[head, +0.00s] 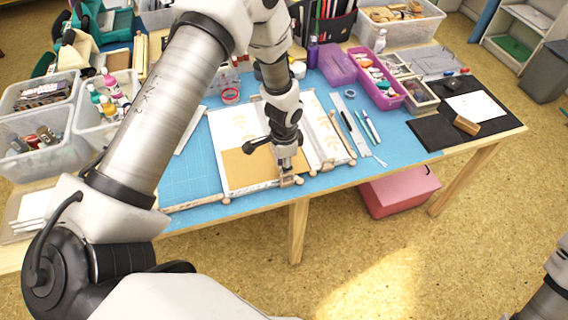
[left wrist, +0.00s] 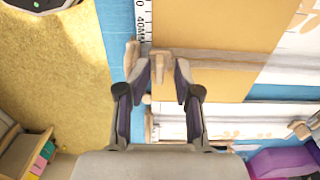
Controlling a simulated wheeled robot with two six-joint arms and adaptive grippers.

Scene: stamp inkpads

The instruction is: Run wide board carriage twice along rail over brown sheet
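The brown sheet (head: 246,170) lies on a white sheet at the front of the table; it also shows in the left wrist view (left wrist: 215,22). A pale wooden bar (left wrist: 225,57) crosses the brown sheet near its right side. It may be part of the carriage. My left gripper (head: 287,178) is down at the front edge. In the left wrist view, its fingertips (left wrist: 161,72) stand apart on both sides of a small wooden block; contact is unclear. A marked strip (left wrist: 141,15) runs along the front edge. My right gripper is out of view.
A pale panel (head: 323,130) with wooden side bars lies right of the gripper, then pens (head: 367,122). Clear bins (head: 105,120) stand at left and a purple basket (head: 377,85) at the back. Blue mat (head: 190,180) is free at left.

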